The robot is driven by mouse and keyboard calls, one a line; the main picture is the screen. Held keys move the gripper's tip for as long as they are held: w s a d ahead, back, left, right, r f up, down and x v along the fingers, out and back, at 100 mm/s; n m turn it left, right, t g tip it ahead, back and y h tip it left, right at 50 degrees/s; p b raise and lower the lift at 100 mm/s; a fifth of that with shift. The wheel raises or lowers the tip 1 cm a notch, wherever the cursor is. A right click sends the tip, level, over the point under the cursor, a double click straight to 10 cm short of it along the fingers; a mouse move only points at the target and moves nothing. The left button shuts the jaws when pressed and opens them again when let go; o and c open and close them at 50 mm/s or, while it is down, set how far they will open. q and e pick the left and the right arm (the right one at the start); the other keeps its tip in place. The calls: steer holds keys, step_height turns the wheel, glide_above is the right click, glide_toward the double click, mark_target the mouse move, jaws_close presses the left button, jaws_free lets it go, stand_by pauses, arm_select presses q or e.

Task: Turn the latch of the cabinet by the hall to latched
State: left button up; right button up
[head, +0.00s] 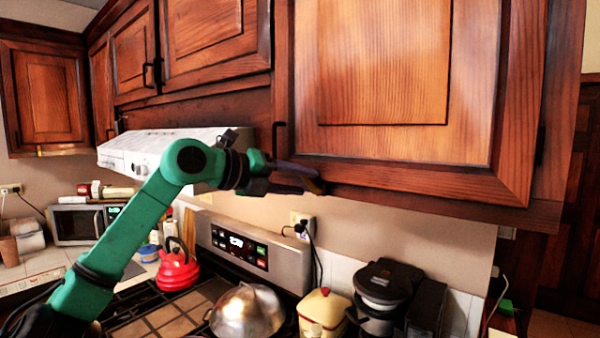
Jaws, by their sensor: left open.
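The upper cabinet (385,60) on the right, nearest the doorway, has a large wooden door that looks shut. A black upright handle or latch piece (276,138) is at the lower left edge of this door; I cannot tell which it is or how it is turned. A small dark fitting (541,146) is on the cabinet's right edge, too small to read. My left gripper (318,180) is open and empty, its fingers pointing right, in front of the door's lower left edge just below the black piece. I cannot tell whether it touches the wood. My right gripper is out of view.
A white range hood (165,152) is behind my left arm. Below are a stove with a red kettle (177,268), a metal dome lid (247,312), a cream and red canister (325,310) and a black coffee maker (386,290). A dark doorway is at far right.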

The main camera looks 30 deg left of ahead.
arm_select(q)
steer(key=shift+w+f, duration=0.1)
steer(key=shift+w, duration=0.1)
steer(key=shift+s, duration=0.1)
jaws_close()
steer(key=shift+d, duration=0.15)
steer(key=m+y, duration=0.1)
steer(key=d+r+m+y, duration=0.1)
steer(key=m, duration=0.1)
steer(key=shift+s+m, duration=0.1)
steer(key=shift+m, duration=0.2)
steer(key=m+y, duration=0.1)
steer(key=d+m+y, duration=0.1)
steer(key=m, duration=0.1)
steer(key=shift+y, duration=0.4)
stand_by(0.4)
jaws_free()
